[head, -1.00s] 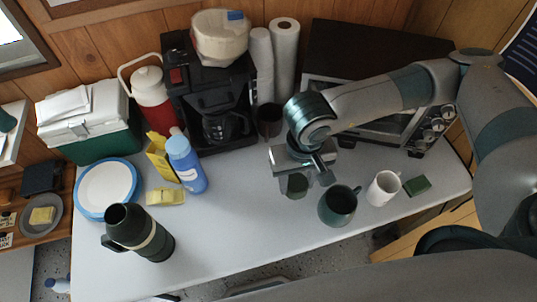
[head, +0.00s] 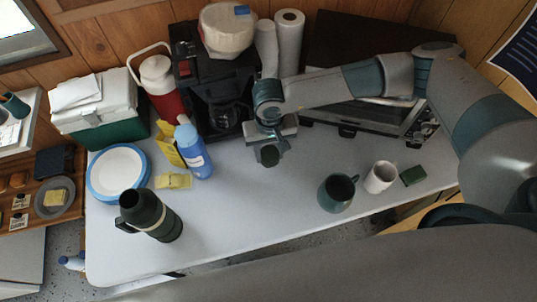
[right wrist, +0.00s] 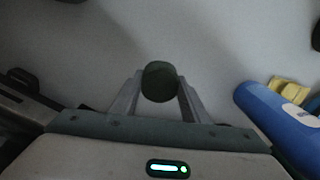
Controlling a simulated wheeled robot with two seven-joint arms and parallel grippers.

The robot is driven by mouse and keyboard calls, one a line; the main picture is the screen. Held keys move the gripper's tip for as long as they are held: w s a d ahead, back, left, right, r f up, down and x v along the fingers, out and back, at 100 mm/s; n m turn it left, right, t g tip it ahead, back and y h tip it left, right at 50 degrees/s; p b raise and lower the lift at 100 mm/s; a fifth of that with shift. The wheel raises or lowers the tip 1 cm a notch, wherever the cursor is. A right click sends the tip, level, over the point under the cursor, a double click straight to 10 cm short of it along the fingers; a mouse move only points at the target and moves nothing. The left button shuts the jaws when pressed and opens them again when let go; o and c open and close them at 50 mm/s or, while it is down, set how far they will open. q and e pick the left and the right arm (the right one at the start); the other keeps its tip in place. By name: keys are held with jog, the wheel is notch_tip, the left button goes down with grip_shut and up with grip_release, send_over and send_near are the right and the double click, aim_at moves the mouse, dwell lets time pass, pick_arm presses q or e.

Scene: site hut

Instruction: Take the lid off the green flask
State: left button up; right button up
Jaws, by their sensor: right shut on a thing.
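The green flask (head: 152,215) stands on the left of the table, its handle toward the left and a pale band around its body. Its top looks dark and open, with no lid on it. My right gripper (head: 269,146) is over the table in front of the coffee maker, to the right of the flask and farther back. It is shut on a dark green round lid (right wrist: 159,82), held between the fingertips. The lid also shows in the head view (head: 270,156), apparently above the table. My left gripper is not in view.
A blue bottle (head: 193,152), a yellow sponge (head: 173,181) and a plate (head: 118,172) are near the flask. A green mug (head: 336,194), a white mug (head: 380,177) and a green block (head: 413,175) stand on the right. The front middle of the table is clear.

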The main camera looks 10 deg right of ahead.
aim_at(268, 159)
jog(key=shift+w+a+f, duration=0.1)
jog(key=shift+w+f, duration=0.1)
jog(key=shift+w, duration=0.05)
jog(key=shift+f+p, duration=0.4)
jog(key=shift+f, duration=0.05)
notch_tip(268, 159, down, 2)
jog(key=shift+p, duration=0.55)
jog(key=shift+f, duration=0.55)
